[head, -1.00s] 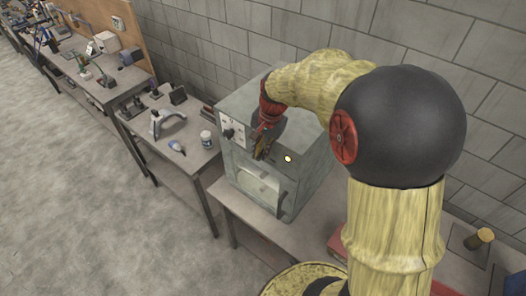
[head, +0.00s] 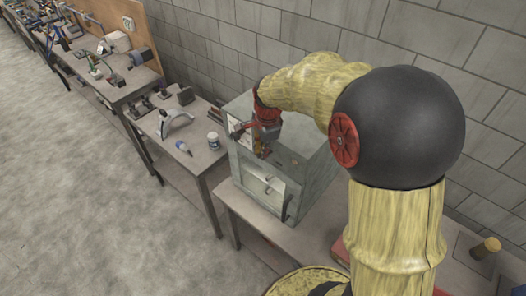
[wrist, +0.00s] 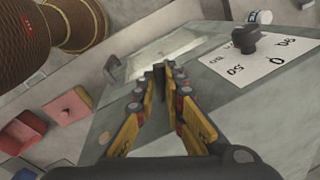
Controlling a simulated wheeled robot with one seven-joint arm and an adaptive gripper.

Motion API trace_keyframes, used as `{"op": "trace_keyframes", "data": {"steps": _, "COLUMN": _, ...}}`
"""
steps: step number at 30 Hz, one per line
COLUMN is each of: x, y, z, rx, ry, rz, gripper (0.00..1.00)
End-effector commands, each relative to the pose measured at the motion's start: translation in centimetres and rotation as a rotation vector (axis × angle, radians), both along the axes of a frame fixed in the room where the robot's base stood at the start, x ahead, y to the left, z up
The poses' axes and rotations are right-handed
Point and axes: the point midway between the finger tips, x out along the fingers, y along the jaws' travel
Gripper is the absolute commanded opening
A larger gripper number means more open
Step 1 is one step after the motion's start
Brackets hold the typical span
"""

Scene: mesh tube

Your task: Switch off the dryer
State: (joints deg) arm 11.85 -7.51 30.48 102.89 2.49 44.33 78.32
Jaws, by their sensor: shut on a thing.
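The dryer (head: 262,192) is a grey metal box on the table, with a pale window in its front door. My gripper (head: 261,154) is at the upper front of it. In the wrist view my gripper (wrist: 159,74) has its yellow fingers drawn together on a small dark switch (wrist: 158,88) of the dryer front. The fingers hide most of the switch, so its exact position cannot be told. A black dial knob (wrist: 245,40) sits on a white numbered plate (wrist: 262,66) to the right of the fingers.
A door handle (wrist: 113,70) stands out from the dryer front. A side table (head: 200,157) left of the dryer holds a white jar (head: 213,141) and several tools. A block wall (head: 270,40) is close behind. The floor (head: 80,190) at left is clear.

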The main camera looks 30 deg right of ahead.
Motion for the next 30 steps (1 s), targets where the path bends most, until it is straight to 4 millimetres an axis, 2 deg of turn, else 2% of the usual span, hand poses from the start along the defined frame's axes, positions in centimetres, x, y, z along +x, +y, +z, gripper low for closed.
{"op": "trace_keyframes", "data": {"steps": 13, "x": 0.10, "y": -0.01, "z": 0.08, "rx": 0.000, "ry": -0.002, "rz": -0.010, "gripper": 0.00}}
{"op": "trace_keyframes", "data": {"steps": 14, "x": 0.11, "y": -0.01, "z": 0.08, "rx": 0.000, "ry": -0.002, "rz": -0.010, "gripper": 0.13}}
{"op": "trace_keyframes", "data": {"steps": 21, "x": 0.06, "y": 0.00, "z": 0.04, "rx": 0.000, "ry": -0.001, "rz": -0.009, "gripper": 0.26}}
{"op": "trace_keyframes", "data": {"steps": 23, "x": 0.06, "y": -0.01, "z": 0.03, "rx": 0.000, "ry": -0.001, "rz": -0.009, "gripper": 0.29}}
{"op": "trace_keyframes", "data": {"steps": 30, "x": 0.04, "y": -0.01, "z": 0.03, "rx": 0.000, "ry": 0.000, "rz": -0.009, "gripper": 0.29}}
